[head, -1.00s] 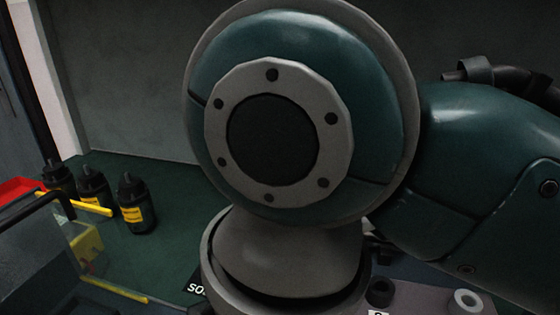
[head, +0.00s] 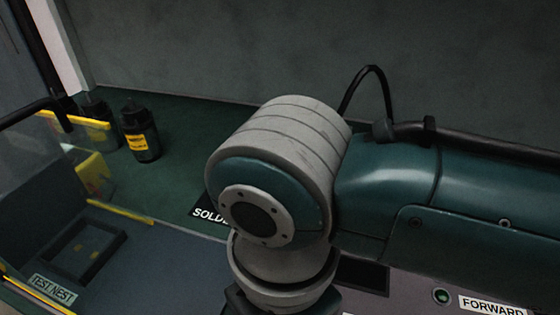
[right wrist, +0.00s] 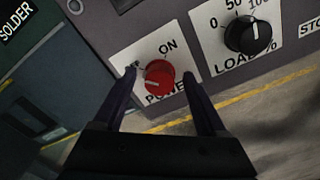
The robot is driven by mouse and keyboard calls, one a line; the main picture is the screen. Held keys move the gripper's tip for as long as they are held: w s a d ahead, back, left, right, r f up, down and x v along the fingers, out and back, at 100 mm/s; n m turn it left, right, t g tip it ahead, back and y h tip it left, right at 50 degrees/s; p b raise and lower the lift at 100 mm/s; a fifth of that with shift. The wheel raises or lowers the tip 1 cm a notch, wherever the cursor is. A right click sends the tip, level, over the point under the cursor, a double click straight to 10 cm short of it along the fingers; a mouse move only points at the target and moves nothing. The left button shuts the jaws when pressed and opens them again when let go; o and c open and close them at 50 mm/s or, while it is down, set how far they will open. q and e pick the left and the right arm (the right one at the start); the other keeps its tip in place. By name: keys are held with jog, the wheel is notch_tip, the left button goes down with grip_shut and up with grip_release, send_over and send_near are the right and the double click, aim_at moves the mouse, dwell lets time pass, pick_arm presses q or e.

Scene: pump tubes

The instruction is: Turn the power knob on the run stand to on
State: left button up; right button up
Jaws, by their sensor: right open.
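In the right wrist view, the red power knob (right wrist: 158,77) sits on a white label plate on the run stand's grey panel (right wrist: 180,22). "ON" is printed above right of the knob; the lettering on its left is partly hidden by a finger. A pale mark shows on the knob's left side. My right gripper (right wrist: 161,74) is open, with one dark finger on each side of the knob. I cannot tell whether either finger touches it. In the head view, my right arm hides the knob and gripper. My left gripper is not in view.
A load dial (right wrist: 247,36) is to the right of the power knob. In the head view, a green button (head: 441,296) sits by a "FORWARD" label (head: 492,305). Black bottles (head: 139,132) stand on the green mat, and a test nest (head: 84,250) lies at left.

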grip_shut()
dwell(0.6)
